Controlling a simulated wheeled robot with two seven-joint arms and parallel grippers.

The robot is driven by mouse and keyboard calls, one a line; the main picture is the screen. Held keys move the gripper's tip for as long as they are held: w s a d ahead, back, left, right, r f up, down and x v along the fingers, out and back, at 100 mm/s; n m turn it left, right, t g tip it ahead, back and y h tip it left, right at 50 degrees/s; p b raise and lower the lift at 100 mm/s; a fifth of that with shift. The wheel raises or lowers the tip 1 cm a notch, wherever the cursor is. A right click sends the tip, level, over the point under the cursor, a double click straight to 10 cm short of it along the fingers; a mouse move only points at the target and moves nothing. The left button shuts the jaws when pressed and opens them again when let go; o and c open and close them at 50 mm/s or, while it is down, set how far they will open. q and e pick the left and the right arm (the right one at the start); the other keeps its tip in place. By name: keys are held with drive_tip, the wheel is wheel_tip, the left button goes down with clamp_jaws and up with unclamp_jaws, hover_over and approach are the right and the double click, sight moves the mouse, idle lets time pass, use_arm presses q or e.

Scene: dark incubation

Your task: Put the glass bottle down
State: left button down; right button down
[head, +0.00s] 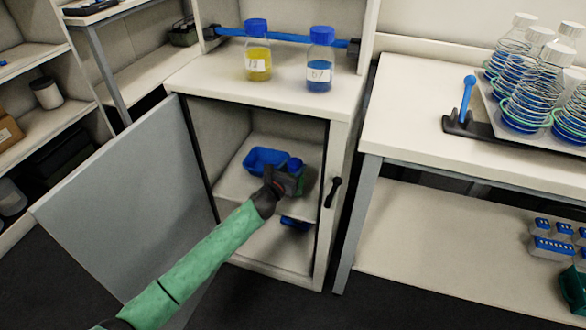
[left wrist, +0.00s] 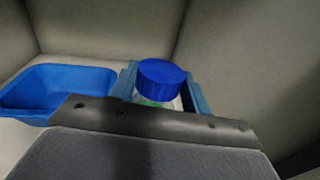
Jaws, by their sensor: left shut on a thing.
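A glass bottle with a blue cap (left wrist: 160,78) is between the fingers of my left gripper (left wrist: 160,95), inside the cabinet. In the head view its blue cap (head: 294,164) shows just beyond my left gripper (head: 288,180), which is shut on it. The bottle looks upright, with something greenish below the cap. Its lower part is hidden by the gripper, so I cannot tell whether it touches the shelf. My right gripper is not in view.
A blue tray (head: 262,158) sits left of the bottle on the cabinet shelf (head: 232,185). The cabinet door (head: 130,190) stands open to the left. Two blue-capped bottles, yellow (head: 257,58) and blue (head: 319,66), stand on the cabinet top. A blue item (head: 296,223) lies below the shelf.

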use_arm(q)
drive_tip(key=shift+f, duration=0.1)
drive_tip(key=c, duration=0.7)
unclamp_jaws()
drive_tip(key=v, duration=1.2)
